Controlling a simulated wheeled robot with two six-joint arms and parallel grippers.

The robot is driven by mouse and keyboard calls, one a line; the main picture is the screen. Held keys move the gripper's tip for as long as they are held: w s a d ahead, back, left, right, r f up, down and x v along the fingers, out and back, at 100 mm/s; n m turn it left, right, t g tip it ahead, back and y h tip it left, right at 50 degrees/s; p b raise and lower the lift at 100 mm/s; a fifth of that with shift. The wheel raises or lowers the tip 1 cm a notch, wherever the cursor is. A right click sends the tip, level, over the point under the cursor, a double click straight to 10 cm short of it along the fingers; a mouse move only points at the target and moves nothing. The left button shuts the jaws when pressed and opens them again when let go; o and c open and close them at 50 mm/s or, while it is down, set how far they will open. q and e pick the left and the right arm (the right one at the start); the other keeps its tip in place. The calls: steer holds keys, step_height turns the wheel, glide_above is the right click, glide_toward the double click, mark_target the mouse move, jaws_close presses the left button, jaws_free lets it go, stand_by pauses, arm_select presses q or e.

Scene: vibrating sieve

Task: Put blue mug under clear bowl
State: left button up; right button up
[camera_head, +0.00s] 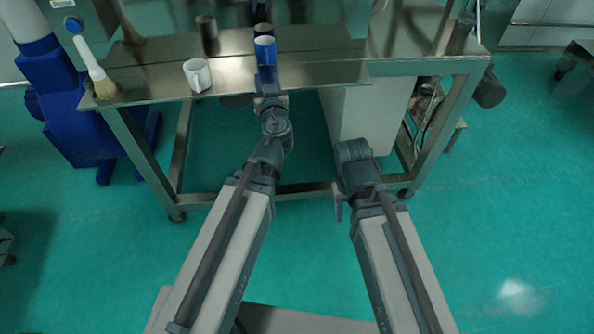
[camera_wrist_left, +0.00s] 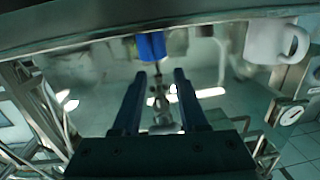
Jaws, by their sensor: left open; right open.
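The blue mug (camera_head: 265,50) stands on the steel table in the head view, with a pale top. It also shows in the left wrist view (camera_wrist_left: 151,46), straight ahead of the fingers. My left gripper (camera_head: 267,82) is at the table's front edge, just in front of the blue mug. In the left wrist view its fingers (camera_wrist_left: 157,78) are open, with a gap to the mug. My right gripper (camera_head: 339,203) hangs low over the floor in front of the table, open and away from the mugs. I cannot make out a clear bowl in either view.
A white mug (camera_head: 197,75) stands left of the blue one and also shows in the left wrist view (camera_wrist_left: 272,42). A brush (camera_head: 100,80) stands at the table's left end. The shiny steel table (camera_head: 320,72) is bare right of the blue mug. Dark reflections show behind both mugs.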

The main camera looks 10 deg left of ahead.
arm_select(q)
steer(key=s+d+f+g, duration=0.3)
steer(key=s+f+g, duration=0.6)
steer(key=f, duration=0.5)
steer(key=s+d+f+m+g+h, duration=0.2)
steer(key=s+d+f+m+g, duration=0.1)
steer(key=s, duration=0.4)
steer(key=s+d+f+m+g+h, duration=0.2)
steer(key=s+d+f+m+g, duration=0.2)
steer(key=s+d, duration=0.4)
steer(key=shift+g+h, duration=0.4)
steer(key=shift+r, duration=0.1)
step_height(320, 180, up, 6)
steer(key=p, duration=0.5)
steer(key=shift+p, duration=0.4)
